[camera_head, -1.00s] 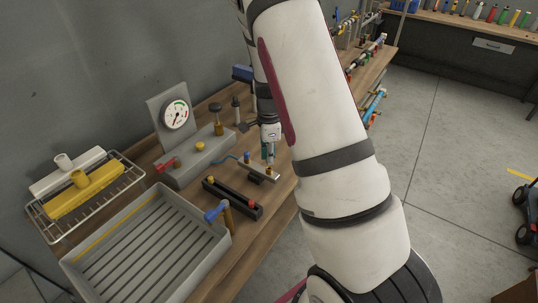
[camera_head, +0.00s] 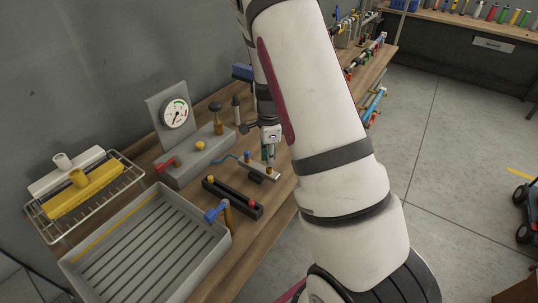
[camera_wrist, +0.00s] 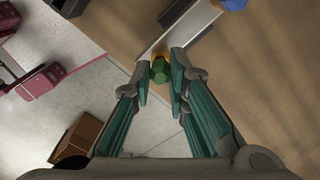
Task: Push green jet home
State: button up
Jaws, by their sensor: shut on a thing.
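The green jet (camera_wrist: 160,70) is a small green hexagonal piece between my fingertips in the wrist view. A yellow-brass fitting (camera_wrist: 160,57) shows just behind it, at the end of a pale metal bar (camera_wrist: 180,28). My gripper (camera_head: 268,158) points down at the right end of this bar (camera_head: 256,168) in the head view, with its teal fingers closed around the jet. The jet cannot be made out in the head view. How deep it sits in the fitting is hidden.
A black rail (camera_head: 232,198) with a red and a yellow knob lies in front of the bar. A grey block (camera_head: 196,160) with a gauge (camera_head: 175,115) stands behind. A slotted tray (camera_head: 150,250) and a wire rack (camera_head: 60,225) are at left. Floor lies beyond the bench edge.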

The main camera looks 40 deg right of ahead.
jog(key=shift+f+b, duration=0.3)
jog(key=shift+f, duration=0.6)
jog(key=o, duration=0.9)
jog(key=shift+r, duration=0.1)
notch_tip(320, 180, up, 12)
